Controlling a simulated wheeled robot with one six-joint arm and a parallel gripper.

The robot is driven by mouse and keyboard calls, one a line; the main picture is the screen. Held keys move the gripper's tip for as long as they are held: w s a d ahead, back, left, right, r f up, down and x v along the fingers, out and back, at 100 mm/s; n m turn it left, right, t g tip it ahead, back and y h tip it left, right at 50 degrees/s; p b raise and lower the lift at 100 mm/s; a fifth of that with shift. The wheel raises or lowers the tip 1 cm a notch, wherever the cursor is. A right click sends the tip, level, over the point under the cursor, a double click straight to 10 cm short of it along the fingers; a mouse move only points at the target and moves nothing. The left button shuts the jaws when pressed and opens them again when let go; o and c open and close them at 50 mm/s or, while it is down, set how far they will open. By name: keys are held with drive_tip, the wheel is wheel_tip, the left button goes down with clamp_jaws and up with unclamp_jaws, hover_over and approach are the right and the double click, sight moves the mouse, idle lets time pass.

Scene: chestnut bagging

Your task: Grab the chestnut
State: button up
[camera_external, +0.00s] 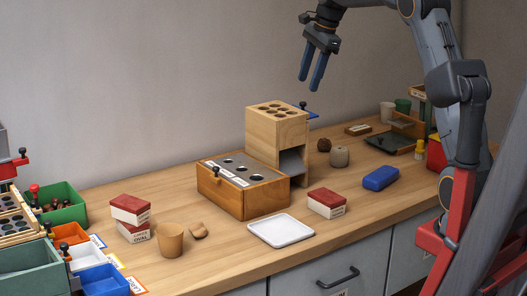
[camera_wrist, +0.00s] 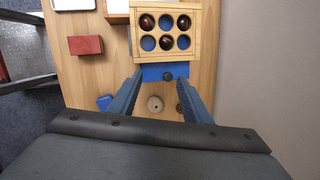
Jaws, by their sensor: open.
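Dark brown chestnuts sit in some of the round holes on top of a wooden dispenser block. In the wrist view they are at the upper left (camera_wrist: 147,22), the upper right (camera_wrist: 184,22) and the lower middle (camera_wrist: 166,43). The other holes show blue. The wooden dispenser (camera_external: 262,122) stands at the back middle of the table in the external view; its top (camera_wrist: 194,55) shows in the wrist view. My gripper (camera_external: 309,84) has two blue fingers, open and empty, above and right of the dispenser. In the wrist view the fingertips (camera_wrist: 160,77) are apart, beside a blue slider (camera_wrist: 152,69).
A wooden box with dark holes (camera_external: 230,200) stands in front of the dispenser. Red-and-white boxes (camera_external: 326,205), a white tray (camera_external: 281,231), a blue case (camera_external: 380,178) and a grey spool (camera_external: 339,157) lie around. Coloured bins (camera_external: 60,207) crowd the left end.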

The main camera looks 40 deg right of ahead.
drive_tip(key=w+d+f+m+t+b, duration=0.1)
drive_tip(key=w+d+f+m+b, duration=0.25)
drive_tip(key=w+d+m, duration=0.8)
drive_tip(key=a+f, duration=0.1)
drive_tip(key=f, duration=0.6)
drive_tip(key=w+a+f+n, duration=0.1)
drive_tip(key=f, duration=0.5)
drive_tip(key=a+f+n, duration=0.1)
drive_tip(key=f, duration=0.6)
drive_tip(key=shift+w+f+y, duration=0.25)
drive_tip(key=shift+f+y, duration=0.05)
drive_tip(key=x, duration=0.5)
drive_tip(key=shift+w+a+f, duration=0.15)
drive_tip(key=shift+w+f, duration=0.1)
clamp_jaws()
